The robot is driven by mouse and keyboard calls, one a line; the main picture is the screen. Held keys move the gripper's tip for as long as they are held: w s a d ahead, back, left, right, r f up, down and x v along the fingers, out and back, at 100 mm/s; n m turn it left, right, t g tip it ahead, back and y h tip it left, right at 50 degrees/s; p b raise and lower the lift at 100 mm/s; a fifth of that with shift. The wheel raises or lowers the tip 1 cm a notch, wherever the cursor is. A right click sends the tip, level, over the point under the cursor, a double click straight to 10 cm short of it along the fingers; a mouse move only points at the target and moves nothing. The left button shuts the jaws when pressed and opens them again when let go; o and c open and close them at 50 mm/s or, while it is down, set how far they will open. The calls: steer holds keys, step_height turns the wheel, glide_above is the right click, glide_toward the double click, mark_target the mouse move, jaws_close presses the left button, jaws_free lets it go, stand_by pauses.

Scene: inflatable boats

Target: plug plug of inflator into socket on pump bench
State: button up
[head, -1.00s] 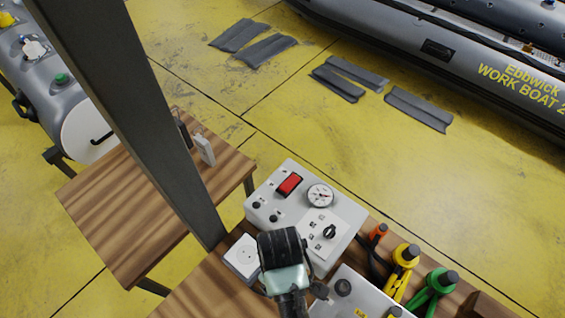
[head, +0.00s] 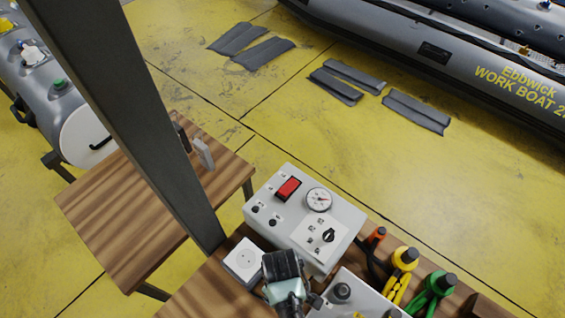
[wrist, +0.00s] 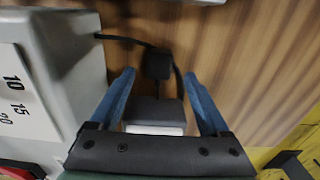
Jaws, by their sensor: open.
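My gripper (head: 282,264) shows from above in the head view, low over the bench, just right of the white socket box (head: 243,260). The socket box has a round socket face on top and nothing in it. In the wrist view the two blue fingers of my gripper (wrist: 159,100) are apart. The cable runs left to a grey box (wrist: 65,75). I cannot tell whether the fingers touch the block.
On the bench stand a grey control box (head: 264,201) with a red switch, gauge and knob, and a second grey box (head: 342,291). A dark post (head: 130,110) rises left of the socket.

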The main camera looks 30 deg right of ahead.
steer(key=shift+s+d+f, duration=0.1)
steer(key=shift+s+f, duration=0.05)
steer(key=shift+f, duration=1.85)
steer(key=shift+c, duration=0.3)
jaws_close()
steer(key=shift+r, duration=0.1)
step_height(320, 180, up, 10)
steer(key=shift+f, duration=0.1)
